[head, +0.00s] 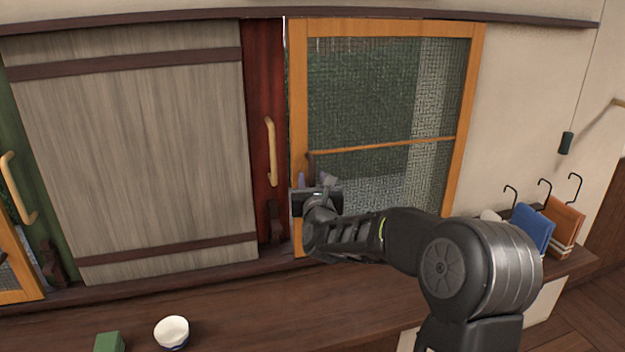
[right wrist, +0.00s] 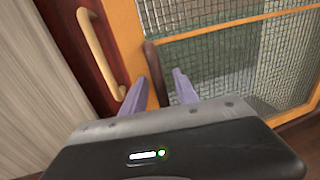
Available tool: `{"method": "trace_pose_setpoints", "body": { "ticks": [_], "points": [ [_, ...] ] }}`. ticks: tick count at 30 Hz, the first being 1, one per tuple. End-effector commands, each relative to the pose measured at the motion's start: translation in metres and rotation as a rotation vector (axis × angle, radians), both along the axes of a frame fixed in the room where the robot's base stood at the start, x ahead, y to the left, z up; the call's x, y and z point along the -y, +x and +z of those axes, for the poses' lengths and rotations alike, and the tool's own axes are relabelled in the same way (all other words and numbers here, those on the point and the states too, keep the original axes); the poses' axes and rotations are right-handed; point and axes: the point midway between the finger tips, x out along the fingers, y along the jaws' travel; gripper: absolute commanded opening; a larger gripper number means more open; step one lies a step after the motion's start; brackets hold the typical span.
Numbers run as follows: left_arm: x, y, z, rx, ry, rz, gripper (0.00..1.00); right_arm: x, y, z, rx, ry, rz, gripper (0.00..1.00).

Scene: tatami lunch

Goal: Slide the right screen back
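The right screen (head: 384,90) is a mesh panel in an orange wood frame, right of the dark red panel in the head view. Its mesh also fills the right of the right wrist view (right wrist: 225,65). A dark upright handle (right wrist: 155,72) stands at the screen's left stile; its top shows in the head view (head: 311,165). My right gripper (head: 318,184) is at this handle. Its purple fingers (right wrist: 161,84) are spread, with the handle between them in the picture; contact cannot be told. My left gripper is not in view.
A red panel (head: 264,120) with a pale handle (head: 270,150) borders the screen on the left, beside a grey wooden shutter (head: 140,150). A white bowl (head: 172,332) and a green block (head: 109,342) sit on the counter. Blue (head: 533,228) and orange (head: 564,220) cloths are at right.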

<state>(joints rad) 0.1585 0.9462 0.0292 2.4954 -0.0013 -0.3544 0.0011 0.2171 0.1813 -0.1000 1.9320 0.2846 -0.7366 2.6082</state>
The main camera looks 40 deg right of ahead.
Motion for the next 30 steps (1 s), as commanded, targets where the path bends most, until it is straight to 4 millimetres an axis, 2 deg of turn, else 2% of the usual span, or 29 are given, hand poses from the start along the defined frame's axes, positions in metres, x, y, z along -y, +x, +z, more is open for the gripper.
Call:
{"method": "trace_pose_setpoints", "body": {
  "ticks": [2, 12, 30],
  "points": [
    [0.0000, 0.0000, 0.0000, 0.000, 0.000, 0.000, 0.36, -0.0001, -0.0001, 0.0001, 0.000, 0.000, 0.000, 0.28],
    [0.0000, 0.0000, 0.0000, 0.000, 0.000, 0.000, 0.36, -0.0002, -0.0002, 0.0002, 0.000, 0.000, 0.000, 0.01],
    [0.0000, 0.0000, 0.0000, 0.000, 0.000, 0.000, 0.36, -0.0003, -0.0002, 0.0003, 0.000, 0.000, 0.000, 0.00]
  ]
}}
